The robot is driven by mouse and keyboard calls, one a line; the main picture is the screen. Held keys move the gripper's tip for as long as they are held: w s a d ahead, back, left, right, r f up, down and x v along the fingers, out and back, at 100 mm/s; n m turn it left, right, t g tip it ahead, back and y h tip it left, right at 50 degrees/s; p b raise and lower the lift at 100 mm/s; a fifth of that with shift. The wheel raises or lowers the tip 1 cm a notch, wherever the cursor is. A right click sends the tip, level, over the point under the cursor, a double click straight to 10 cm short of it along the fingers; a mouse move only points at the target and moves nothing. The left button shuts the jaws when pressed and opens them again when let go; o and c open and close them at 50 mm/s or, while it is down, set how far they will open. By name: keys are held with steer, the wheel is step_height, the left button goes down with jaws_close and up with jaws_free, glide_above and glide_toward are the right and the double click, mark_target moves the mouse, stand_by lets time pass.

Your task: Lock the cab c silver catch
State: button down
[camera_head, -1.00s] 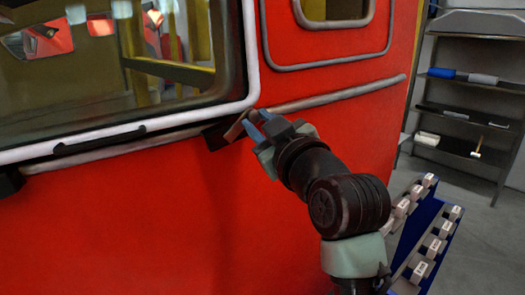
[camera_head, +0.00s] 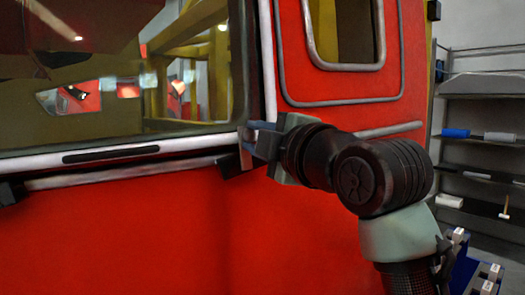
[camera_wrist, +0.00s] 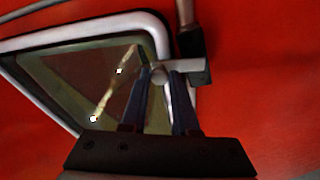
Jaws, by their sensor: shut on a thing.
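The silver catch (camera_wrist: 184,66) sits at the lower corner of the cab window frame, on the red cab wall. In the head view the catch (camera_head: 246,151) shows as a small upright light piece beside a dark block, partly hidden by my gripper. My gripper (camera_head: 258,136) reaches it from the right. In the wrist view my gripper (camera_wrist: 160,80) has its two blue fingers on either side of a small rounded part of the catch, shut on it. The exact contact is small and blurred.
The window (camera_head: 120,85) has a pale frame, with a black handle bar (camera_head: 110,153) below it. A metal trim strip (camera_head: 390,130) runs along the wall to the right. Shelves (camera_head: 485,150) and a blue rack (camera_head: 466,262) with several labelled blocks stand at the right.

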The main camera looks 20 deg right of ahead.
steer(key=shift+a+n+y+b, duration=0.3)
steer(key=shift+a+n+b, duration=0.15)
steer(key=shift+n, duration=0.75)
steer(key=c, duration=0.7)
jaws_free()
steer(key=shift+o, duration=0.2)
steer(key=shift+a, duration=0.1)
